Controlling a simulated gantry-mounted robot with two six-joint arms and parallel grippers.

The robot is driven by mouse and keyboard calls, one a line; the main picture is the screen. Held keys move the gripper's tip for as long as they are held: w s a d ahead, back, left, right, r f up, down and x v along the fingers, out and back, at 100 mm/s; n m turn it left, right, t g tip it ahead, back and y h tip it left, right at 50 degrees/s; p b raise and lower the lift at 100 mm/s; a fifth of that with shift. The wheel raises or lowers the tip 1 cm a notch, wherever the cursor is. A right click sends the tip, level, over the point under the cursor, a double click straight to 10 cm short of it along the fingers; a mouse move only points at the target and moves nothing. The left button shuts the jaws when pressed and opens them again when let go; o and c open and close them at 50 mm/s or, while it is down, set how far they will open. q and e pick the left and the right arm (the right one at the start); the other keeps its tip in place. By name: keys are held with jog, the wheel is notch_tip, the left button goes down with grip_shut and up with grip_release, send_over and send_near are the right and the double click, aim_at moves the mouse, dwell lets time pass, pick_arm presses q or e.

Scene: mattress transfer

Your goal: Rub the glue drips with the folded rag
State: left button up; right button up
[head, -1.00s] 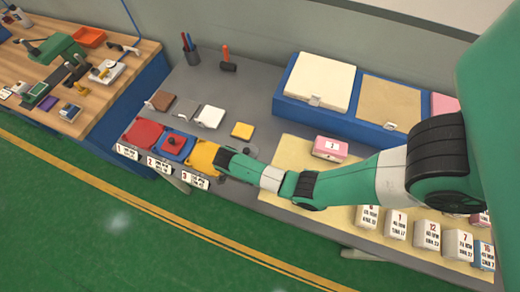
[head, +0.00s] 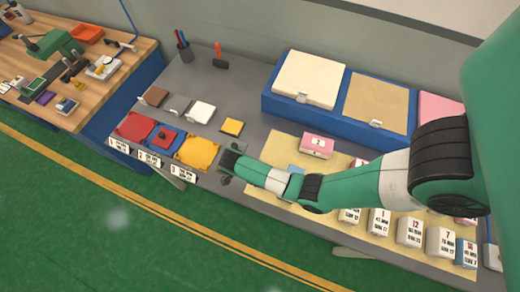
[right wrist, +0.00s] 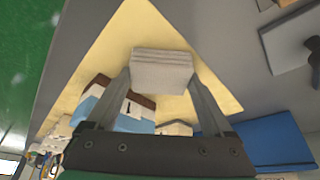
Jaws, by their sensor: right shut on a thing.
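My right gripper (head: 228,165) reaches in from the right in the head view, over the grey table just right of the yellow pad (head: 198,153). In the right wrist view the right gripper (right wrist: 163,85) is shut on a light grey, layered block that looks like the folded rag (right wrist: 163,65). The rag is held between the fingertips, with the cream sheet (right wrist: 150,25) behind it. Whether the rag touches a surface cannot be told. I cannot make out glue drips in either view. My left gripper is not in view.
A blue bin unit (head: 322,112) with cream and tan pads stands at the back. A pink box (head: 317,145) and several white numbered blocks (head: 410,233) sit on the cream sheet. Red and blue pads lie left of the yellow one. Bare grey table shows behind the gripper.

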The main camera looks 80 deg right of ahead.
jog(key=r, duration=0.1)
jog(key=r+p, duration=0.2)
jog(key=r, duration=0.1)
jog(key=shift+w, duration=0.25)
notch_tip(320, 180, up, 4)
jog(key=p, duration=0.4)
jog(key=shift+s, duration=0.1)
